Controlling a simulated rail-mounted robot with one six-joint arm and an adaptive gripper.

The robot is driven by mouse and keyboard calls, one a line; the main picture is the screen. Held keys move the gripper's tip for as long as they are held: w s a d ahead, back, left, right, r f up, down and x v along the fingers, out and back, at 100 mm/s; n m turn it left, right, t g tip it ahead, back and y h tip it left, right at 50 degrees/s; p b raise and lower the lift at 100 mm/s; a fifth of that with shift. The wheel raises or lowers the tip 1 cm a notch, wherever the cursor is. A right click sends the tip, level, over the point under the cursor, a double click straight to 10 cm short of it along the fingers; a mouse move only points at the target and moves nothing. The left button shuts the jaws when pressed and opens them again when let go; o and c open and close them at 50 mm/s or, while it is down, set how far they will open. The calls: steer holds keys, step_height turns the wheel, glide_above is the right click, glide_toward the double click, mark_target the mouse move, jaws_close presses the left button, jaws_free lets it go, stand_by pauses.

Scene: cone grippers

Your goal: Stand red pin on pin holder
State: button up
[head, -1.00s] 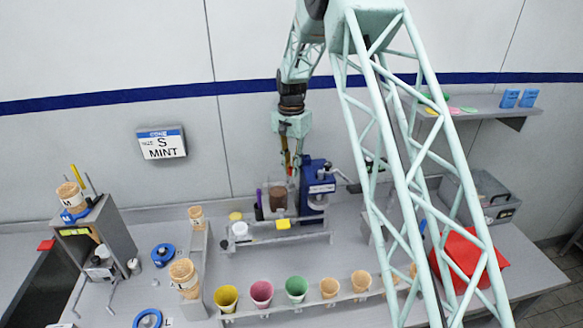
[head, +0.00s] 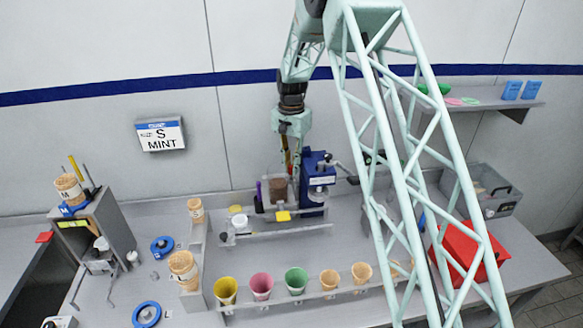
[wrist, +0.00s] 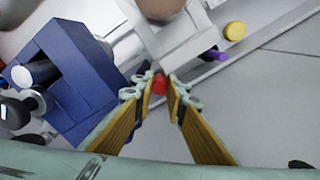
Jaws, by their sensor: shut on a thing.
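My gripper (wrist: 166,84) is shut on the red pin (wrist: 160,85), whose red end shows between the fingertips in the wrist view. In the head view my gripper (head: 291,168) points down at the back of the counter, by the blue machine (head: 314,180). The pin is too small there to make out clearly. A pale grey bracket (wrist: 190,45) lies just beyond the fingertips in the wrist view. I cannot tell for certain which part is the pin holder, or whether the pin touches anything.
A brown cylinder (head: 278,190) and a purple item (head: 258,190) stand close to my gripper. A row of coloured cups, including a green one (head: 296,281), stands nearer the front.

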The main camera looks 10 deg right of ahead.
steer(key=o, duration=0.8)
steer(key=shift+a, duration=0.15)
steer(key=shift+w+r, duration=0.1)
steer(key=shift+r, duration=0.4)
step_height(320, 180, up, 11)
steer(key=shift+a, duration=0.1)
stand_by(0.4)
